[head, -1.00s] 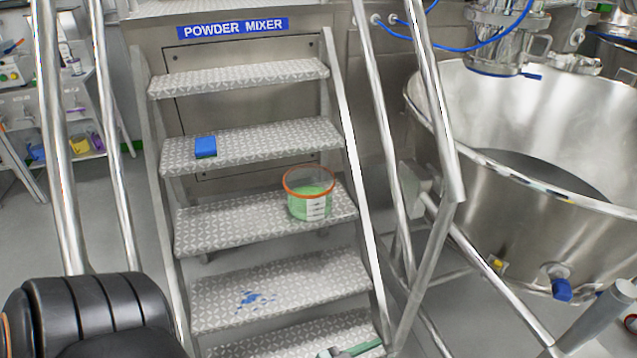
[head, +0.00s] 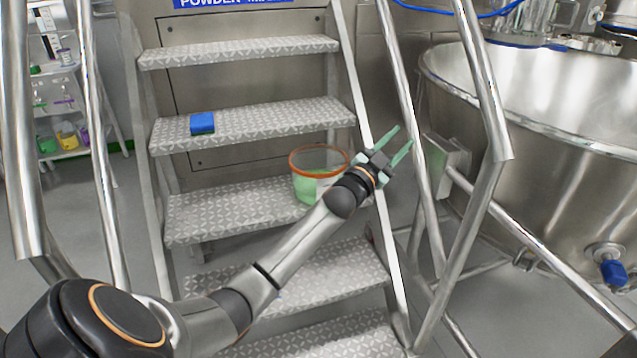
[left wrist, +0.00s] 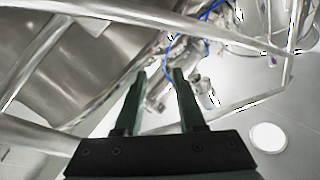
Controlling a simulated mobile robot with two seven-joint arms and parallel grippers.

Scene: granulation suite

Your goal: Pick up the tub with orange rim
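The tub with orange rim (head: 307,184) stands upright on a tread of the metal steps in the head view. It is clear, with green contents, and its lower right part is hidden behind my left arm. My left gripper (head: 397,148) is just right of the tub, by the right side rail of the steps. Its two green fingers are apart, with nothing between them, and point up and right, away from the tub. In the left wrist view the fingers (left wrist: 155,95) are also apart and empty. The tub is not in that view. My right gripper is not in view.
A blue sponge-like block (head: 202,123) lies on the tread (head: 270,117) above the tub. Metal handrails (head: 487,80) flank the steps. A large steel bowl (head: 530,150) stands at the right. A white shelf (head: 65,150) with small containers is at far left.

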